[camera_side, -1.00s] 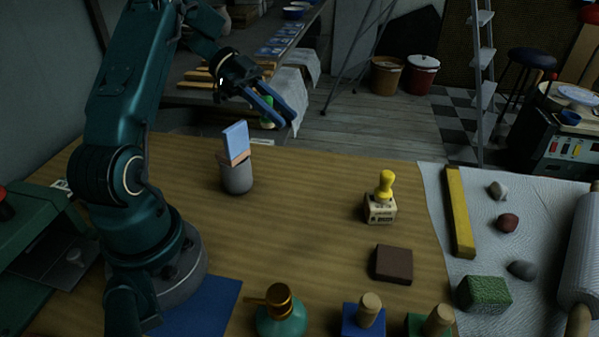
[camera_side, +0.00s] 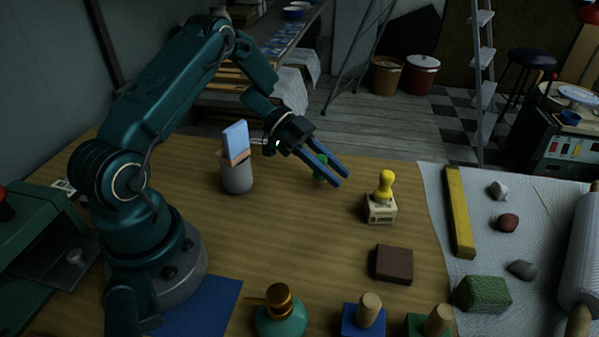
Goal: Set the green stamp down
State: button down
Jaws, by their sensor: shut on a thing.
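My gripper (camera_side: 340,180) is shut on the green stamp (camera_side: 320,164), over the far middle part of the wooden table. Only a bit of the stamp's green handle shows between the blue fingers; the rest is hidden. I cannot tell how far it is above the table. A yellow stamp (camera_side: 386,187) with a pale printed block stands upright on the table, just right of my fingertips and apart from them.
A grey cup (camera_side: 237,178) holding a blue-and-tan piece stands left of my gripper. A brown block (camera_side: 393,264) lies in front of the yellow stamp. Wood-handled blocks and a teal bottle (camera_side: 281,318) line the near edge. The table's middle (camera_side: 290,235) is clear.

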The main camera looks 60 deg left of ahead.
jog(key=shift+f, duration=0.45)
jog(key=shift+f, duration=0.2)
jog(key=c, duration=0.7)
grip_release()
